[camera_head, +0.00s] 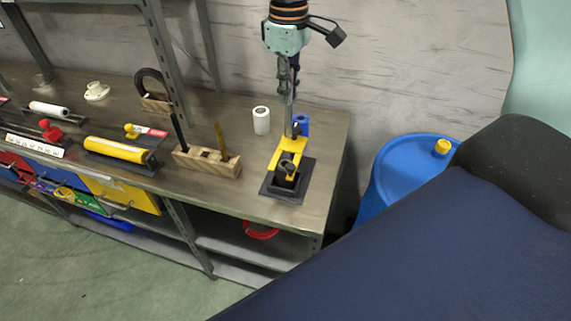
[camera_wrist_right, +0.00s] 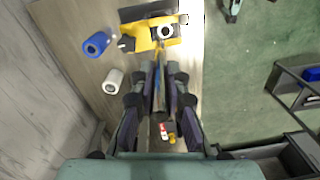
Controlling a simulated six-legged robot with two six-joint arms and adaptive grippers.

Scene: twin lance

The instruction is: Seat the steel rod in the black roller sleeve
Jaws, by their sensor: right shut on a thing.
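My right gripper (camera_head: 288,92) hangs above the back right of the workbench, fingers down. It is shut on the steel rod (camera_head: 289,120), a thin grey bar that hangs upright below the fingers. In the wrist view my right gripper (camera_wrist_right: 160,75) covers most of the rod. The black roller sleeve (camera_head: 286,168) sits in a yellow holder (camera_head: 290,148) on a black base. The rod's lower end appears behind the sleeve in the head view; I cannot tell its exact height or any contact. The holder (camera_wrist_right: 143,36) also shows in the wrist view. My left gripper is not in view.
A blue roller (camera_head: 303,122) stands close behind the holder, and a white roller (camera_head: 261,120) stands left of it. A wooden block (camera_head: 207,164) with upright tools is further left. The bench's right edge is near; a blue drum (camera_head: 400,170) stands beyond it.

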